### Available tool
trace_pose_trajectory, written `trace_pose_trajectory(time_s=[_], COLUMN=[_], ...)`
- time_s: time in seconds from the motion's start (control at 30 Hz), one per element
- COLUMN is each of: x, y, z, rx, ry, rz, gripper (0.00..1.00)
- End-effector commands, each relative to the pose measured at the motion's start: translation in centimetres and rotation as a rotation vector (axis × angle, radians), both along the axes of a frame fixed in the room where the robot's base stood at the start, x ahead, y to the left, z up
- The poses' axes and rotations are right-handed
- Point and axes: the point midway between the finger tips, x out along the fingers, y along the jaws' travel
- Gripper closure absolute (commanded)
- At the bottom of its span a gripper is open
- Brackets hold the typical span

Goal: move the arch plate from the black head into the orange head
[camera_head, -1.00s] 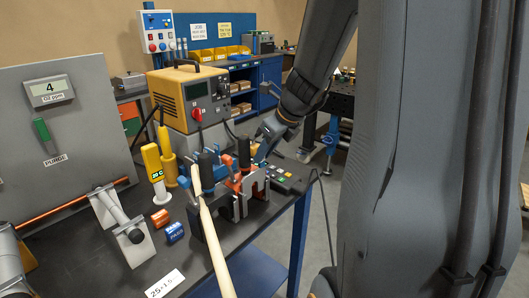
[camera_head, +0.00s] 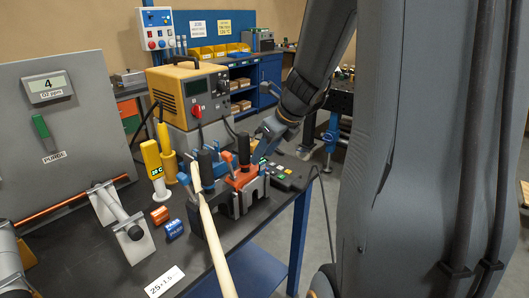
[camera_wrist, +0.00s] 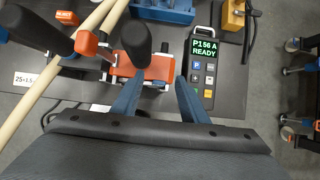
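The orange head (camera_head: 243,178) stands near the table's right edge in the head view, with a dark upright handle. It also shows in the wrist view (camera_wrist: 158,69), below a black handle. The black head (camera_head: 217,189) stands just left of it, partly hidden by a pale rod. My gripper (camera_head: 262,151) is just behind and right of the orange head. In the wrist view my gripper (camera_wrist: 162,76) has its two blue fingers apart, with nothing visibly held between them, their tips by the orange head. I cannot make out the arch plate clearly.
A long pale rod (camera_head: 211,231) leans across the front left of the heads. A keypad panel reading "P156 A READY" (camera_wrist: 203,62) lies right of my fingers. A yellow power unit (camera_head: 190,94) stands behind. Orange and blue blocks (camera_head: 173,229) lie left.

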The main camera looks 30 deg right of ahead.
Motion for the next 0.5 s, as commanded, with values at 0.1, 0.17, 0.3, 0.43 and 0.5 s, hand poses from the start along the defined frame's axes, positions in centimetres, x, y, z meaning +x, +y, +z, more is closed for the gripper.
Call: trace_pose_trajectory(time_s=[0.1,0.17,0.3,0.43,0.5], x=[-0.3,-0.6,-1.7,-2.6,-3.0], y=[-0.2,-0.3,-0.7,-1.0,-1.1], z=[0.7,1.3,3.4,5.1,5.8], rx=[-0.001,-0.001,-0.002,-0.002,-0.001], ry=[-0.003,-0.004,-0.005,-0.004,-0.004], rz=[0.0,-0.001,-0.002,-0.002,-0.001], gripper=[0.6,0.6,0.6,0.6,0.6])
